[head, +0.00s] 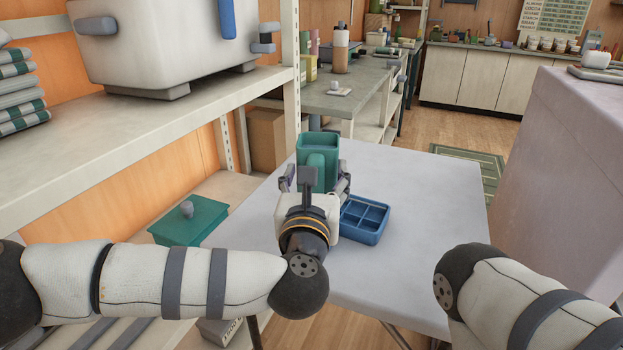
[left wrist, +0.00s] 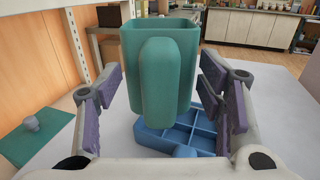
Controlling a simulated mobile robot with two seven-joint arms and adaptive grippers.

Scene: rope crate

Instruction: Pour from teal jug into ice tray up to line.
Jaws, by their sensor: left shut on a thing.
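The teal jug (head: 318,150) is upright, its open top facing up and its handle toward my left wrist camera. My left gripper (head: 316,180) is shut on the jug, with its purple-padded fingers on either side of the handle in the left wrist view (left wrist: 165,95). The jug seems to be held above the table. The blue ice tray (head: 366,236) lies on the table just right of the gripper, its compartments facing up. In the left wrist view, the tray (left wrist: 150,142) shows below the jug, partly hidden by it. The level inside the jug and the fill line cannot be seen.
The pale table (head: 430,200) is clear right of the tray. A teal lidded box (head: 190,222) stands left of the table. A metal shelf (head: 150,115) with a large white container (head: 165,45) rises at left. A pale block-like cabinet (head: 570,170) stands at right.

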